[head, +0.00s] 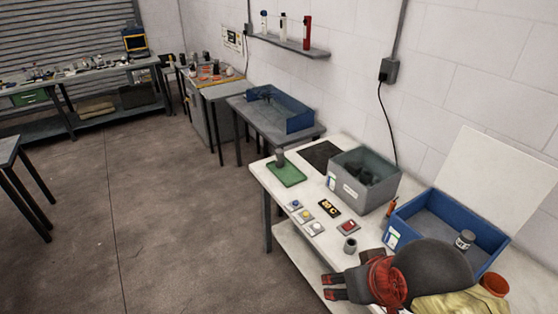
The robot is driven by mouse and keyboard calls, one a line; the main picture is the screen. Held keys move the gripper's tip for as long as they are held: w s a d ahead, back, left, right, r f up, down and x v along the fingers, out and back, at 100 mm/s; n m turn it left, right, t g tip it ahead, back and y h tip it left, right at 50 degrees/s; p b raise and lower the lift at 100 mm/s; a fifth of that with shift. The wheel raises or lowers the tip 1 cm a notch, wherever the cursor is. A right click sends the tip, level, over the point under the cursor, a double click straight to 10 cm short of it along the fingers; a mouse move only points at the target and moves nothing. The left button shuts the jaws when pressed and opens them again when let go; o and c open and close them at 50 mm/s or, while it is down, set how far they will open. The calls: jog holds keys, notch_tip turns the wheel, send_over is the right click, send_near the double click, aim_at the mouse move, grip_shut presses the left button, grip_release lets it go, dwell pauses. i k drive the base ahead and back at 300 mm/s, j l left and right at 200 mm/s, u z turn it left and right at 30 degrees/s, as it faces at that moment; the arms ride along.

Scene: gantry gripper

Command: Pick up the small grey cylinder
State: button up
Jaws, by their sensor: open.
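A small grey cylinder (350,245) stands upright on the white table near its front edge; its top looks dark, perhaps hollow. Another grey cylinder (280,158) stands upright on a green tray (287,176) at the far end of the table. I cannot tell which one the task names. My gripper (330,287) is open and empty at the bottom of the view, with dark fingers pointing left. It is in front of the table's edge, below and left of the nearer cylinder, and apart from it. My red and dark arm links hide part of the table's near end.
A grey bin (347,190) holding dark items stands mid-table. A blue bin (484,227) with a lidded grey jar (464,240) stands to the right. An orange pot (494,284) is beside my arm.

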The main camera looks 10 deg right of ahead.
aim_at(279, 152)
jog(key=i+j+z, duration=0.1)
jog(key=z, duration=0.75)
jog(key=i+j+z, duration=0.2)
jog(key=i+j, duration=0.2)
jog(key=j, duration=0.2)
jog(key=i+j+z, duration=0.1)
jog(key=j, duration=0.25)
jog(key=i+j+z, duration=0.1)
jog(key=i+j, duration=0.15)
jog(key=i+j+z, duration=0.15)
jog(key=j, duration=0.3)
jog(key=i+j+z, duration=0.1)
jog(key=j, duration=0.25)
jog(key=i, duration=0.05)
